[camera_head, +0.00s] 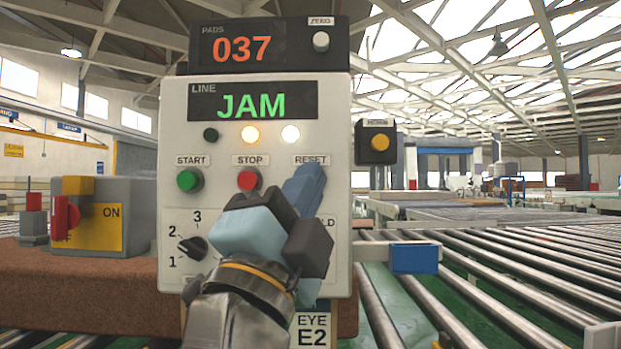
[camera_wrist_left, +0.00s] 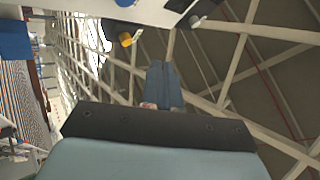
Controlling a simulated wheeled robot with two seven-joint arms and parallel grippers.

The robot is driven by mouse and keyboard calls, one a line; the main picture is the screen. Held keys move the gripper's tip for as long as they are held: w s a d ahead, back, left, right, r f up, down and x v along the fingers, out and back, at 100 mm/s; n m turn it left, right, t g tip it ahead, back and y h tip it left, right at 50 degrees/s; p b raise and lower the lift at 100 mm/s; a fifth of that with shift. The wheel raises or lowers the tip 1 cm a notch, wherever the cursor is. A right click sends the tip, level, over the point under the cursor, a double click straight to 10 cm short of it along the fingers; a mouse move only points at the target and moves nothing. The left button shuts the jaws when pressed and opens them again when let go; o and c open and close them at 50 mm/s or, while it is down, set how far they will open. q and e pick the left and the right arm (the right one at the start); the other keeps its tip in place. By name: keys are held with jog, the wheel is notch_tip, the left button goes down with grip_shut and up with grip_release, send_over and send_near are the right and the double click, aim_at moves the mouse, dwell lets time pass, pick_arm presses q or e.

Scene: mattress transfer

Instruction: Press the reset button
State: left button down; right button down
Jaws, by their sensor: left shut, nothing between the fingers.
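A white control panel (camera_head: 336,125) stands in front of me in the head view, its display (camera_head: 252,103) reading JAM. The RESET label (camera_head: 311,160) is visible at the panel's upper right; the button beneath it is hidden behind my fingers. My left gripper (camera_head: 306,182) is shut and empty, with its blue fingertips just below that label. Whether they touch the button or panel I cannot tell. In the left wrist view the closed fingers (camera_wrist_left: 162,85) point up toward the panel's edge.
A green START button (camera_head: 188,180), red STOP button (camera_head: 247,180) and selector knob (camera_head: 193,247) are on the panel. A yellow button (camera_head: 380,142) juts from its right side. A yellow-fronted box (camera_head: 100,228) with a red switch stands left. Rollers (camera_head: 500,270) lie right.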

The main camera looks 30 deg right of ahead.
pick_arm(q)
jog(key=w+d+p, duration=0.2)
jog(key=w+d, duration=0.2)
jog(key=w, duration=0.2)
jog(key=shift+w, duration=0.2)
dwell(1.9)
jog(key=shift+w+d, duration=0.15)
jog(key=shift+w, duration=0.2)
jog(key=shift+w+d+p, duration=0.45)
jog(key=shift+w+p, duration=0.1)
jog(key=shift+w, duration=0.2)
dwell(0.9)
jog(key=shift+s, duration=0.1)
jog(key=shift+s+a+b, duration=0.65)
jog(key=shift+s+b, duration=0.2)
jog(key=shift+s, duration=0.15)
